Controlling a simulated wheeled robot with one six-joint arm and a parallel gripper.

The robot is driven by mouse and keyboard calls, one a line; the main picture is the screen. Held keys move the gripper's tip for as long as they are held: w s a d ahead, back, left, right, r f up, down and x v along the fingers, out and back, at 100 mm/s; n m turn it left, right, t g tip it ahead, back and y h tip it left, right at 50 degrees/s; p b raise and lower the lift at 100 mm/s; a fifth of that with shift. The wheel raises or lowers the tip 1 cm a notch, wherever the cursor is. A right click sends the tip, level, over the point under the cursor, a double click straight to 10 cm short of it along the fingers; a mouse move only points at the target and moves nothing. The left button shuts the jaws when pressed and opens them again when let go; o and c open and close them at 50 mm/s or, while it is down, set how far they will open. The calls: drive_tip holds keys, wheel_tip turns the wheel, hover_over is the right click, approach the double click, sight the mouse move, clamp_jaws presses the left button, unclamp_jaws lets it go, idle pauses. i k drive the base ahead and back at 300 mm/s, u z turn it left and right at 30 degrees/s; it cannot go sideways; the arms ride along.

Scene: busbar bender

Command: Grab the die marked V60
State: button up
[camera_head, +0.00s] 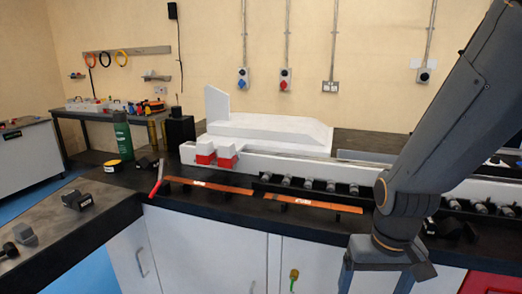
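My gripper (386,276) hangs at the lower right, in front of the black bench's front edge. Its two fingers are spread apart and nothing shows between them. I cannot read a V60 mark on any piece, so I cannot tell which die it is. A dark block with a small white label (77,200) lies on the left bench, far to the left of my gripper.
Copper bars (235,189) lie along the bench, with a red-handled tool (157,178) at their left end. Behind them is a white machine (268,131) with red-based blocks and a row of rollers (310,184). A green bottle (123,135) stands at the back left. White cabinets (225,245) are below.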

sight(142, 164)
drive_tip(key=u, duration=1.35)
drive_tip(key=k, duration=0.65)
drive_tip(key=u, duration=0.85)
drive_tip(key=i, duration=1.8)
drive_tip(key=z, duration=0.75)
